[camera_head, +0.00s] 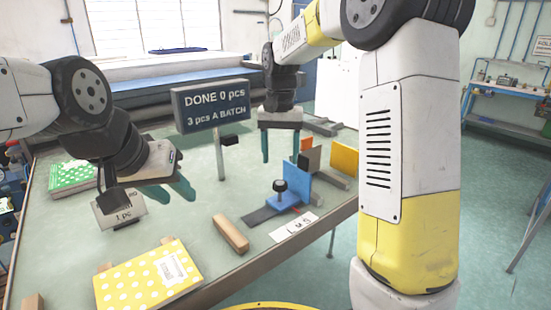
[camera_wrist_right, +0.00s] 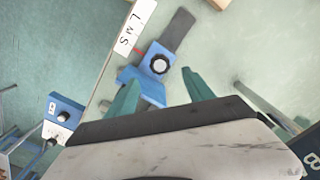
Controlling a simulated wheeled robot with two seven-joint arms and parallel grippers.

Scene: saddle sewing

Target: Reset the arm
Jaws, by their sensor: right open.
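My right gripper (camera_head: 280,148) hangs over the far right part of the table, fingers pointing down, open with nothing between them. In the right wrist view its teal fingers (camera_wrist_right: 161,78) are apart, with the blue fixture with a black knob (camera_wrist_right: 159,64) seen beyond them. That blue fixture (camera_head: 283,197) stands near the table's right edge in the head view. My left gripper (camera_head: 176,194) is above the left part of the table; its two teal fingertips show a gap with nothing visible between them. A small sign reading "1 pc" (camera_head: 122,217) is just below and left of it.
A "DONE 0 pcs" sign (camera_head: 211,105) stands on a post mid-table. A yellow dotted booklet (camera_head: 140,282), a wooden block (camera_head: 230,234), a green dotted booklet (camera_head: 73,178) and an orange-yellow panel (camera_head: 345,158) are on the table (camera_head: 185,232). Bare surface lies around the post.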

